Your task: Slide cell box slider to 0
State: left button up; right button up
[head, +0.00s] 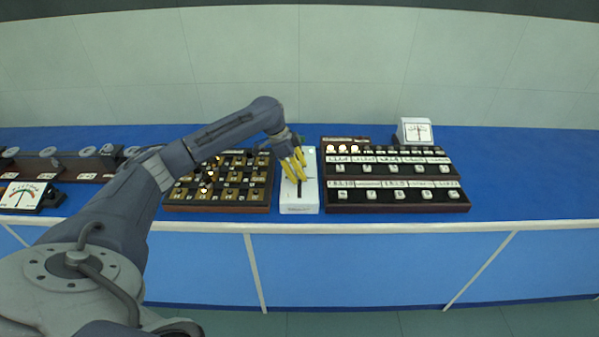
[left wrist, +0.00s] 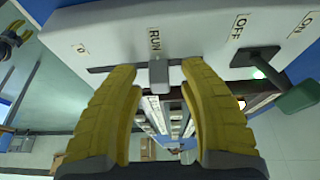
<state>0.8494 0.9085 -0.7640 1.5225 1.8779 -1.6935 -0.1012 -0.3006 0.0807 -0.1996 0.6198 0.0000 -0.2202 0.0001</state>
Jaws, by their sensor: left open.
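The cell box (head: 299,206) is a white box on the blue bench in the head view. Its white face (left wrist: 110,35) fills the top of the left wrist view, with labels 0, RUN, OFF and ON. The grey slider knob (left wrist: 158,74) sits in a dark slot beside RUN; the slot runs left toward 0. My left gripper (head: 294,165) is over the cell box, its yellow fingers open. In the left wrist view its fingertips (left wrist: 158,70) lie on either side of the knob, with gaps visible; whether either touches it is unclear.
A dark lever (left wrist: 256,57) by OFF, a lit green lamp (left wrist: 258,73) and a green part (left wrist: 300,97) are right of the slider. A brown plug board (head: 222,208) stands left of the box, a black key panel (head: 396,208) close on its right.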

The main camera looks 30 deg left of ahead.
pick_arm(q)
jog(key=shift+d+f, duration=0.1)
jog(key=shift+f, duration=0.1)
grip_shut()
dwell(0.3)
